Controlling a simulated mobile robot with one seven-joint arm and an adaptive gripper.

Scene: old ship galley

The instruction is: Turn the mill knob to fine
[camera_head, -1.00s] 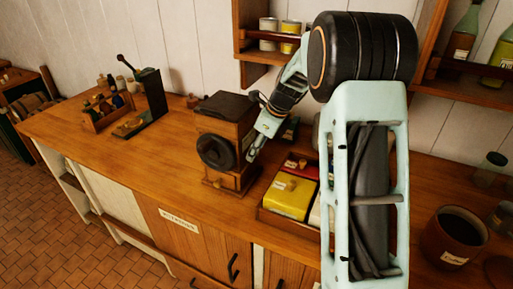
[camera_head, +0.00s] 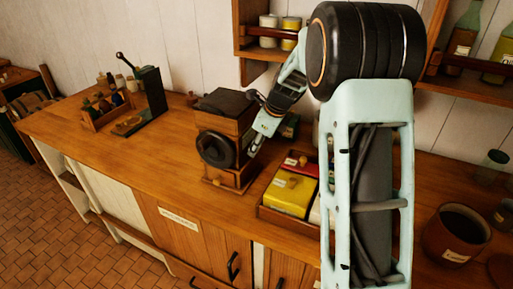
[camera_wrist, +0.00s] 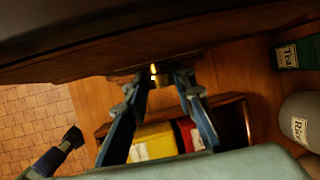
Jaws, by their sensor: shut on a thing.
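The mill (camera_head: 222,128) is a dark wooden box on the counter in the head view, with a black round wheel (camera_head: 216,150) on its front and a dark top. Its dark side fills the top of the wrist view (camera_wrist: 110,55). My gripper (camera_head: 251,151) is at the mill's right side. In the wrist view, my gripper (camera_wrist: 158,82) has its two fingers on either side of the small, brassy mill knob (camera_wrist: 153,71) and is shut on it. The knob is mostly hidden between the fingertips, and its setting marks cannot be read.
A wooden tray (camera_head: 264,217) with yellow and red tins stands close to the right of the mill. A brown crock (camera_head: 437,243) is farther right. A shelf (camera_head: 262,53) hangs behind. The counter (camera_head: 110,158) left of the mill is mostly clear.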

